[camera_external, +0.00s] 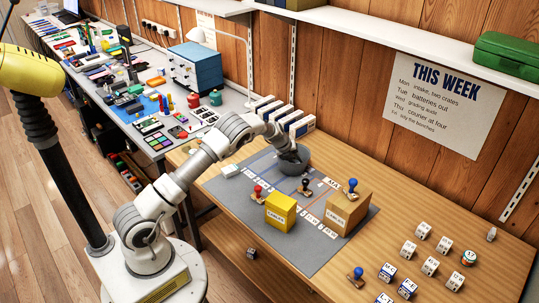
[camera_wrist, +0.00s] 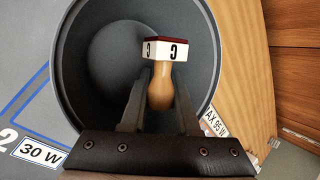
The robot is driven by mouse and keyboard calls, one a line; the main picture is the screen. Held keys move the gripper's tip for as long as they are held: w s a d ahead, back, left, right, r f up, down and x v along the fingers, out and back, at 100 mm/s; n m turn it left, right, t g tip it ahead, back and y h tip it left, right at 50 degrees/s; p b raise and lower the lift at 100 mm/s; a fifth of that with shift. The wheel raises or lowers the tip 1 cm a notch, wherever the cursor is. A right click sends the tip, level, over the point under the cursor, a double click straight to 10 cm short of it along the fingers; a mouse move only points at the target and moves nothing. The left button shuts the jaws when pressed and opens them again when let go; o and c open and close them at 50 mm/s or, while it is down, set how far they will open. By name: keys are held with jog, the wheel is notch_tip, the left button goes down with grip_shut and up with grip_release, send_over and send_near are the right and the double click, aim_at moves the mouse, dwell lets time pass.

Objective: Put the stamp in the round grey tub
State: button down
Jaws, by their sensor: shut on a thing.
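My gripper (camera_external: 288,152) is shut on a stamp (camera_wrist: 162,50) with a pale wooden handle and a white block marked C with a dark red edge. In the wrist view, my gripper (camera_wrist: 160,82) has its two fingers on either side of the handle. The round grey tub (camera_wrist: 85,60) opens behind the stamp and fills the middle of that view. In the external view the tub (camera_external: 295,168) stands at the back of the grey mat, with my gripper at its mouth. The held stamp is hidden there. I cannot tell its exact height against the rim.
On the grey mat (camera_external: 235,200) stand a yellow box (camera_external: 281,212), a brown box (camera_external: 347,213) with a blue-handled stamp (camera_external: 352,186) on top, a red-handled stamp (camera_external: 258,193) and a dark stamp (camera_external: 305,186). Several white cubes sit at right. White boxes (camera_external: 285,117) line the wall.

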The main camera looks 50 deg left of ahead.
jog(key=c, duration=0.6)
grip_release()
jog(key=shift+r, duration=0.1)
notch_tip(320, 180, up, 7)
jog(key=p, duration=0.7)
jog(key=shift+p, duration=0.4)
